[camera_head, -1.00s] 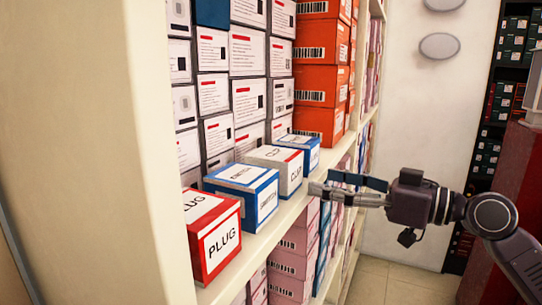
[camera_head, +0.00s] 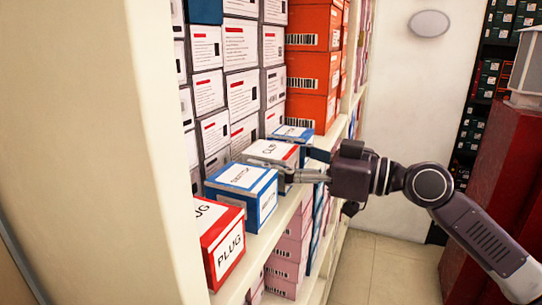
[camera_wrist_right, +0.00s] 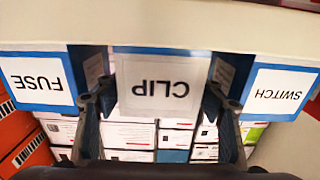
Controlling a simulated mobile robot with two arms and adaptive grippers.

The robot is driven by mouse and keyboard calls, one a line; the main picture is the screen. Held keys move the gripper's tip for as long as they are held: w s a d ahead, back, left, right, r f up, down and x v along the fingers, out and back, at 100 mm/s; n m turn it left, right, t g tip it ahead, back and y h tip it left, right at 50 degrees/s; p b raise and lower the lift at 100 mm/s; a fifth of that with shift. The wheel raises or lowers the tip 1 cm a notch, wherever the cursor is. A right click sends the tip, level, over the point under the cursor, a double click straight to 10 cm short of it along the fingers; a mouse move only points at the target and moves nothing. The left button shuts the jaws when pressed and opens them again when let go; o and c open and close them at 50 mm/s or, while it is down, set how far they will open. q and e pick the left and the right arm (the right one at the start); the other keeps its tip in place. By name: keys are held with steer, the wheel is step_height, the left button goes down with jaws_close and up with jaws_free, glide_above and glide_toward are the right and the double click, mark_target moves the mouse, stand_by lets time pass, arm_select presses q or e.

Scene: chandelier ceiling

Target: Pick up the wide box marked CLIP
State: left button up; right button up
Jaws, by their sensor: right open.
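In the head view the gripper hides most of the CLIP front. My left gripper is not in view.
A red PLUG box (camera_head: 228,252) stands nearest on the shelf (camera_head: 262,246). Stacked white cartons and orange boxes (camera_head: 312,77) rise behind. SWITCH (camera_wrist_right: 278,90) and FUSE (camera_wrist_right: 36,80) leave narrow gaps beside CLIP. A red cabinet (camera_head: 500,150) is at the right; the floor between is open.

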steer(key=shift+w+a, duration=0.15)
steer(key=c, duration=1)
steer(key=shift+r, duration=0.1)
